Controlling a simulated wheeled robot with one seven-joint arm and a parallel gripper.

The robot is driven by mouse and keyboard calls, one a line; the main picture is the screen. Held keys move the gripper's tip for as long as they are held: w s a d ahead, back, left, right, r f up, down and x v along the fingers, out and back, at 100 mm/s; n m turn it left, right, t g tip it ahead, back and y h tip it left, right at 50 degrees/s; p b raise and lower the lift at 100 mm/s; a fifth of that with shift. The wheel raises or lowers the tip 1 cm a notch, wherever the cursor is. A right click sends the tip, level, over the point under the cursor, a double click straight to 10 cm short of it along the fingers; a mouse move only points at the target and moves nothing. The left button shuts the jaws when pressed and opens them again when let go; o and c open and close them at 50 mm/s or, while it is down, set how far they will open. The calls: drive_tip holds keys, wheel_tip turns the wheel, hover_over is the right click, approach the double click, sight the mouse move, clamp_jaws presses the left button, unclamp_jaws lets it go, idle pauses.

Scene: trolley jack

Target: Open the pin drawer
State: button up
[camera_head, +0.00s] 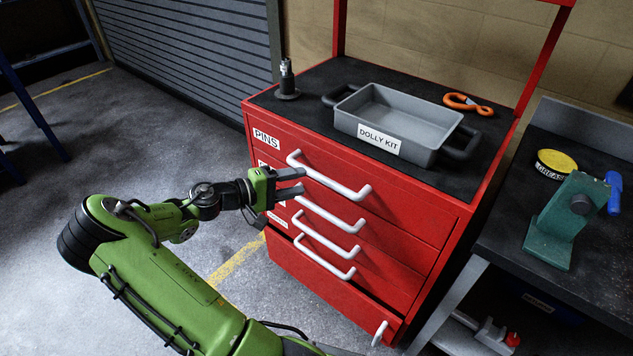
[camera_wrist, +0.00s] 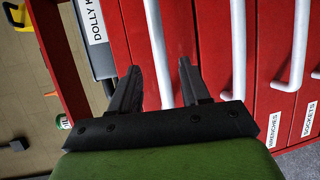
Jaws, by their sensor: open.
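The pin drawer (camera_head: 405,219) is the top drawer of the red cabinet, with a "PINS" label (camera_head: 266,139) at its left; it looks shut. Its white bar handle (camera_head: 335,182) also shows in the wrist view (camera_wrist: 156,40). My gripper (camera_head: 303,181) is open at the left part of this handle, its fingers pointing at the drawer front. In the wrist view my gripper (camera_wrist: 158,82) has one finger on each side of the bar, with gaps visible. How deep the bar sits between the fingers is hard to tell.
Lower drawers carry similar handles (camera_head: 325,218) close below; the bottom drawer (camera_head: 320,290) seems slightly ajar. On top are a grey dolly kit tray (camera_head: 440,148), an orange-handled tool (camera_head: 467,103) and a dark fitting (camera_head: 287,85). A workbench (camera_head: 500,245) stands right.

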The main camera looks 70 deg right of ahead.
sight(316, 178)
drive_tip(key=b+x, duration=0.1)
drive_tip(key=x, duration=0.6)
drive_tip(key=shift+s+d+f, duration=0.1)
drive_tip(key=shift+s, duration=0.05)
drive_tip(key=shift+c, duration=0.3)
clamp_jaws()
